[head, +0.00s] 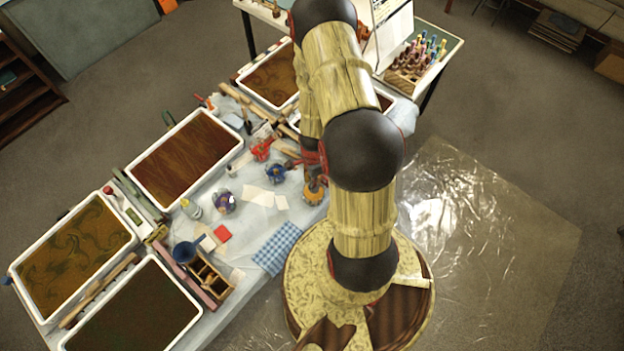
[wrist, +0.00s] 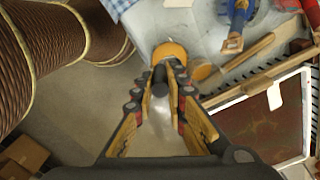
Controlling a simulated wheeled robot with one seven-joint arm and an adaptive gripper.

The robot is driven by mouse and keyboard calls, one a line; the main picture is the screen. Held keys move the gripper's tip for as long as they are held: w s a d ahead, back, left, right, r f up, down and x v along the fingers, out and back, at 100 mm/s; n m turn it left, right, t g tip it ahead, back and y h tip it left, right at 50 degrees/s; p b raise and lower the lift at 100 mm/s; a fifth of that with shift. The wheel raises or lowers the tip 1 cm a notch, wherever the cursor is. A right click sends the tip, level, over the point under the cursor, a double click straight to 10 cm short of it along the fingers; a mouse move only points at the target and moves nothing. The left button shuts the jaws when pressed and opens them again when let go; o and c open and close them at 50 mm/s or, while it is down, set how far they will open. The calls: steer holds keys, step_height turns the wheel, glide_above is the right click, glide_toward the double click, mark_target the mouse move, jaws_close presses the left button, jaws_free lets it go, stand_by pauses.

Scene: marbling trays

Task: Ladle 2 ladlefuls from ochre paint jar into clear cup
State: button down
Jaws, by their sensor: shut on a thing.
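The ochre paint jar (head: 314,194) stands on the covered table at its right edge, partly hidden by my arm. In the wrist view the ochre jar (wrist: 170,50) is just beyond my fingertips. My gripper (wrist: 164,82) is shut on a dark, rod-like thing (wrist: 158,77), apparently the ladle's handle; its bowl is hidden. In the head view my gripper (head: 311,166) is mostly hidden by my arm, close by the ochre jar. A glassy vessel with purple-blue in it (head: 224,202) stands left of the jars; I cannot tell whether it is the clear cup.
A blue jar (head: 275,173) and a red jar (head: 262,149) stand left of the ochre jar. Framed trays (head: 128,168) line the table's left side. A blue checked cloth (head: 278,249) lies at the front edge. Pale sheets (head: 258,196) lie between. A wooden stick (wrist: 247,53) lies right of the ochre jar.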

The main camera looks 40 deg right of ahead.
steer(key=shift+f+b, duration=2.95)
steer(key=shift+f, duration=0.55)
steer(key=shift+r, duration=0.1)
steer(key=shift+r+p, duration=5.2)
steer(key=shift+r, duration=0.1)
